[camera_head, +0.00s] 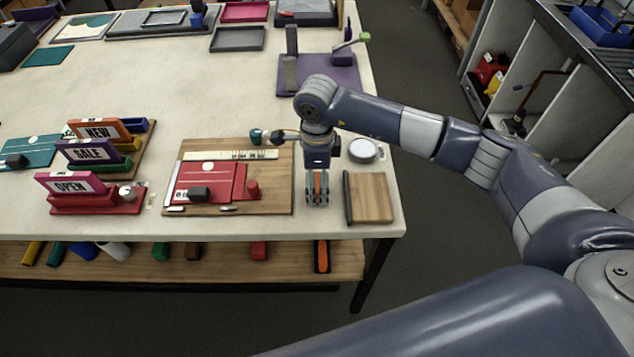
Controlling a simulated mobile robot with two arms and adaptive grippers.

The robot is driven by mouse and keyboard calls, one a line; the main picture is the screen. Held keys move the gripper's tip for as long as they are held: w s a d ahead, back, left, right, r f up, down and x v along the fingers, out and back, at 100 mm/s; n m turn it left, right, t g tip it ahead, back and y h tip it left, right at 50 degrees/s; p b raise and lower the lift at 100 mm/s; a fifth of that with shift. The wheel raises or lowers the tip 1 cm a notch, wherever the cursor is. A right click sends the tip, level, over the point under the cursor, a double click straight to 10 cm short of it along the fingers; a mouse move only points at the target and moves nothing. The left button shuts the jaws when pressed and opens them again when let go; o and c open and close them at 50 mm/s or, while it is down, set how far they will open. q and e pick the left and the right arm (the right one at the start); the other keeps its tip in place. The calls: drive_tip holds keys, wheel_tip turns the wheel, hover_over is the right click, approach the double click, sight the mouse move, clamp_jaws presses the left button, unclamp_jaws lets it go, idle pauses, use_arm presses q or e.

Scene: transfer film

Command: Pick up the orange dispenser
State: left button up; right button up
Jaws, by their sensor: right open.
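My right gripper (317,196) points down over the front right of the table, between the wooden board with the red sheet and the small wooden block. Its fingers are apart. A narrow orange piece (317,184) shows between the fingers; it may be the orange dispenser, but the fingers hide most of it and I cannot tell whether they touch it. An orange and black item (322,257) lies on the lower shelf, below the gripper. My left gripper is not in view.
A wooden board (280,193) with a red sheet lies left of the gripper. A wooden block (372,198) with a dark edge and a round white dish (363,150) are to its right. NEW, SALE and OPEN signs stand at left. The table's middle (190,95) is clear.

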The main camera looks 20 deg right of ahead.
drive_tip(key=shift+f, duration=0.6)
drive_tip(key=c, duration=1.2)
drive_tip(key=shift+r, duration=0.2)
drive_tip(key=shift+w+r+b, duration=0.1)
drive_tip(key=shift+r+b, duration=0.4)
drive_tip(key=shift+b, duration=0.1)
drive_tip(key=shift+s+a+r+b, duration=0.1)
drive_tip(key=shift+s+r+b, duration=0.15)
drive_tip(key=shift+r+b, duration=0.25)
drive_tip(key=shift+s+a+r+b, duration=0.1)
drive_tip(key=shift+s+r+b, duration=0.1)
drive_tip(key=shift+r+b, duration=0.2)
drive_tip(key=s+a+r+b, duration=0.2)
drive_tip(key=s+a+b, duration=0.2)
drive_tip(key=s, duration=1)
drive_tip(key=shift+a+b, duration=0.4)
drive_tip(key=shift+a, duration=0.7)
